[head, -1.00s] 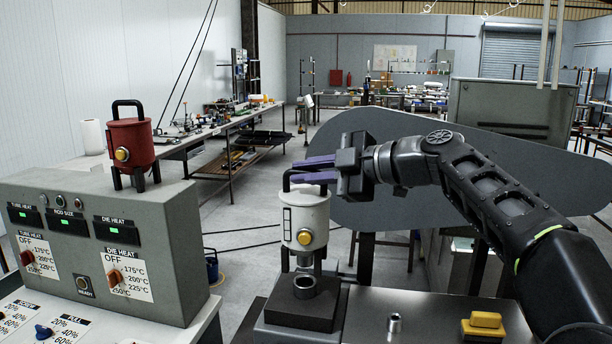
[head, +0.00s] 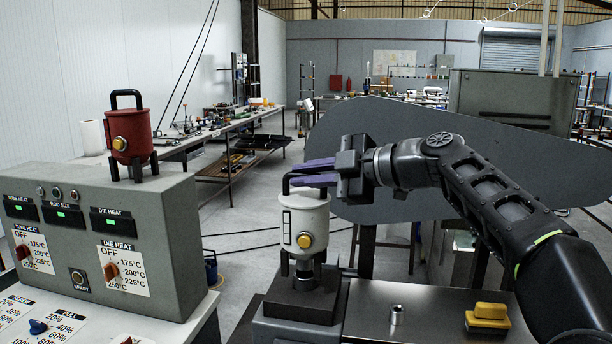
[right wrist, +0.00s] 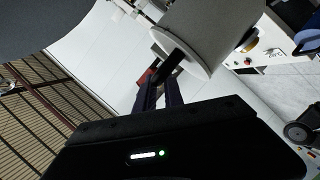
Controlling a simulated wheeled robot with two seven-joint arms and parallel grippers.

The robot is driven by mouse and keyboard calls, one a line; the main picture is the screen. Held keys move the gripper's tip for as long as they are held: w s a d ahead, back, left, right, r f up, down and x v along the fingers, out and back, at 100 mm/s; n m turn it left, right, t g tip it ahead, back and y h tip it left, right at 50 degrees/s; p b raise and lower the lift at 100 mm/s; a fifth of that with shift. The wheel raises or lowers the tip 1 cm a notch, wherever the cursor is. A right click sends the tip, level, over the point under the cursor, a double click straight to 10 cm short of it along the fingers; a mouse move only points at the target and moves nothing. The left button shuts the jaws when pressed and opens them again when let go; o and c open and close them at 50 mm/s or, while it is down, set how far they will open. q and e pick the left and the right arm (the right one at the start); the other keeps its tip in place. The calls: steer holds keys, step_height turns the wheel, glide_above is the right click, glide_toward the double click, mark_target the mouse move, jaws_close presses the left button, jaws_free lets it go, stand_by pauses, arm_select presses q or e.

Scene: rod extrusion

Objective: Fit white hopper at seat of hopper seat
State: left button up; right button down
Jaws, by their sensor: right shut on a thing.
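The white hopper (head: 304,218) is upright, with a black top handle, a yellow knob and dark legs. My right gripper (head: 310,172) is shut on its handle from the right. The hopper seat (head: 297,304) is a dark block on the grey machine top. The hopper's lower end is at the seat's metal ring and largely hides it; I cannot tell whether it rests fully in it. In the right wrist view the gripper fingers (right wrist: 160,95) are at the dark handle beside the white hopper body (right wrist: 207,35). My left gripper is out of view.
A red hopper (head: 132,138) stands on the grey control box (head: 180,240) at left. A small metal cylinder (head: 396,314) and a yellow block (head: 488,316) sit on the machine top right of the seat. A large grey panel (head: 440,150) is behind my right arm.

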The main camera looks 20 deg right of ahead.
mark_target(306, 201)
steer(key=shift+r+b, duration=0.15)
steer(key=shift+b, duration=1.05)
stand_by(1.6)
steer(key=shift+f+b, duration=1.85)
steer(key=shift+b, duration=0.45)
steer(key=c, duration=1.5)
jaws_free()
steer(key=shift+s, duration=0.1)
steer(key=shift+o, duration=0.7)
steer(key=shift+f, duration=0.25)
steer(key=b+v, duration=0.1)
steer(key=v, duration=0.6)
steer(key=shift+s+d+r+b, duration=0.2)
steer(key=shift+s+r+b, duration=0.1)
